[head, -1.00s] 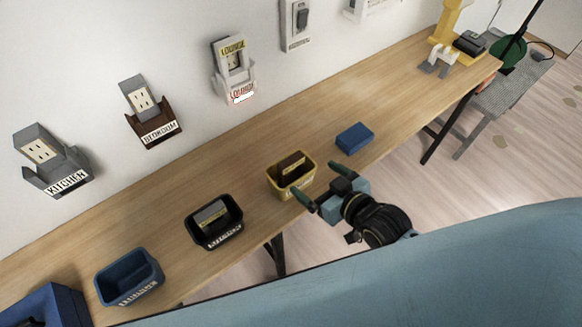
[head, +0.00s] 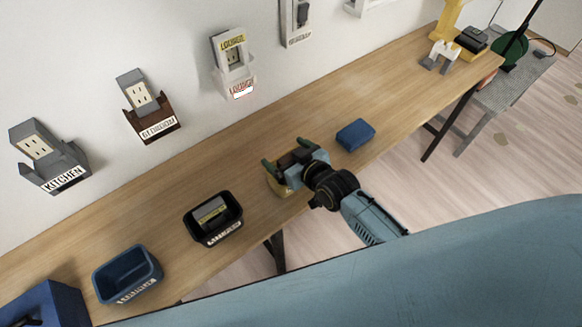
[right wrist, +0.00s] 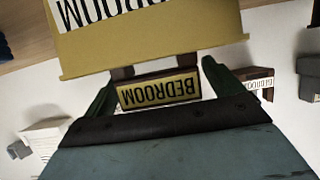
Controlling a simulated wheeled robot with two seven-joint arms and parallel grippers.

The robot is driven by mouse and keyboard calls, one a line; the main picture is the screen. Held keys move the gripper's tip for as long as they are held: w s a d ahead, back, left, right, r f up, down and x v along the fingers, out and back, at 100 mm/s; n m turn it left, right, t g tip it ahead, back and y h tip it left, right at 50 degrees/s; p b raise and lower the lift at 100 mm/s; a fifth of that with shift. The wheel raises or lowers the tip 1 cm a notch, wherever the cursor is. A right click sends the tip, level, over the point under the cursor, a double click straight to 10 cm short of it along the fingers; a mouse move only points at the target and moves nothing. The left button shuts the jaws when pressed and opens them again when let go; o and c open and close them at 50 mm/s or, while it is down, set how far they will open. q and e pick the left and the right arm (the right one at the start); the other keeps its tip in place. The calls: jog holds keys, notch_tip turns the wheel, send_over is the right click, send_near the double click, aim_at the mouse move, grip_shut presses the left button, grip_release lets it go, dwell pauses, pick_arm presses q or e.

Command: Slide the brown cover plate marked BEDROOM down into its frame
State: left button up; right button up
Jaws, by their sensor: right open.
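The brown cover plate with a yellowish BEDROOM label (right wrist: 158,91) shows upside down in the right wrist view, between the fingers of my right gripper (right wrist: 158,75). The plate is at the yellow bin (right wrist: 150,40). In the head view my right gripper (head: 284,155) is over the yellow bin (head: 278,186), open, and hides most of the plate. The brown BEDROOM frame (head: 158,129) is on the wall, open at its top, with a grey outlet (head: 139,92) above it. My left gripper is not in view.
A grey KITCHEN frame (head: 60,178) and a white LOUNGE frame (head: 238,87) flank the BEDROOM one. A black bin (head: 213,238) with a plate, a blue bin (head: 127,279) and a blue block (head: 355,135) are on the wooden bench (head: 320,110).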

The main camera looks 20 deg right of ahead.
jog(key=shift+r, duration=0.1)
jog(key=c, duration=1.1)
